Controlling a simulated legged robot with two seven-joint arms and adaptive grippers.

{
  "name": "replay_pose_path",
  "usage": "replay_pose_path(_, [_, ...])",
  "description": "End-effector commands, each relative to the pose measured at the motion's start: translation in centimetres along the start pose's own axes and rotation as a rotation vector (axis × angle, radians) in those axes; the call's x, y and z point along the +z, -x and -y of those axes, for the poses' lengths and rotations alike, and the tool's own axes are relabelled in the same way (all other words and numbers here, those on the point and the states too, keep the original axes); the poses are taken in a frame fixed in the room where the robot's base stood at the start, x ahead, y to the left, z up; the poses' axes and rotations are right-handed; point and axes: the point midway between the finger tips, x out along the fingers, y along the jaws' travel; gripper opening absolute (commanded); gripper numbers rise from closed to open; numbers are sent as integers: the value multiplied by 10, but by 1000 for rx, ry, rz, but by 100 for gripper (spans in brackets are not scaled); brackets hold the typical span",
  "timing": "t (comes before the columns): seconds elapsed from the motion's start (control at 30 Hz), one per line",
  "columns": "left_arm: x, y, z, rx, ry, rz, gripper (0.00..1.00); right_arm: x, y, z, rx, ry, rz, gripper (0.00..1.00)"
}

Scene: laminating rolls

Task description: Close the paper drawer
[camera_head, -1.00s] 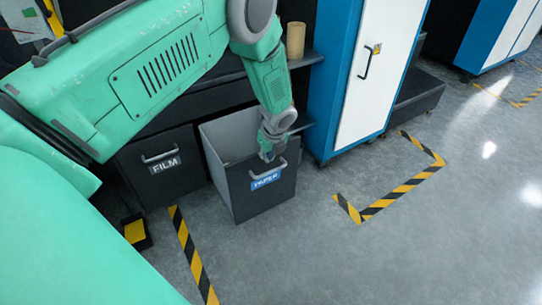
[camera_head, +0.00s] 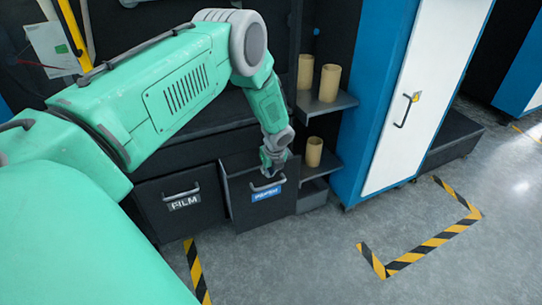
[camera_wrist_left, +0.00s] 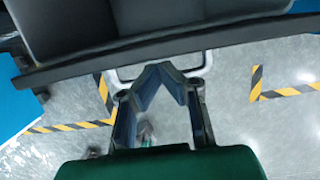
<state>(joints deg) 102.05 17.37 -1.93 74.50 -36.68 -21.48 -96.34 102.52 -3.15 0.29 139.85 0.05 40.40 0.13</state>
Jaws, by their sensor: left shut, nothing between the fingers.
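The dark paper drawer (camera_head: 245,205) has a blue PAPER label (camera_head: 266,193) and a metal handle on its front. It stands a little open, with a narrow part of its inside showing above the front. My left gripper (camera_head: 268,166) is shut and empty, at the top of the drawer front beside the handle. In the left wrist view, the shut fingertips (camera_wrist_left: 160,66) lie within the outline of the handle (camera_wrist_left: 206,64), close to the drawer's front edge (camera_wrist_left: 240,35). I cannot tell whether they touch. My right gripper is not in view.
The film drawer (camera_head: 160,217) sits shut to the left. Tan rolls (camera_head: 330,82) stand on shelves to the right, beside a blue and white cabinet (camera_head: 420,70). Striped floor tape (camera_head: 438,240) marks open grey floor in front.

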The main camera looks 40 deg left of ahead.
Motion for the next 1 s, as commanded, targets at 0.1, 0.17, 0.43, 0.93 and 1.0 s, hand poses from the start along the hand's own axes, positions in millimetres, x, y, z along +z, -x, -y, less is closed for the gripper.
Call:
replay_pose_path(0.1, [3,-2,-1,0,1,-2,0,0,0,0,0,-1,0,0])
replay_pose_path(0.17, [3,-3,-1,-1,1,-4,0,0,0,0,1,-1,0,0])
replay_pose_path(0.43, [4,-4,-2,-1,1,-6,0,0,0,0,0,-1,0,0])
replay_pose_path(0.93, [-24,40,2,-3,4,-6,0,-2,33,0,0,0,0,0])
replay_pose_path(1.0, [-24,54,1,-2,3,-8,0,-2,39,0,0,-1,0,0])
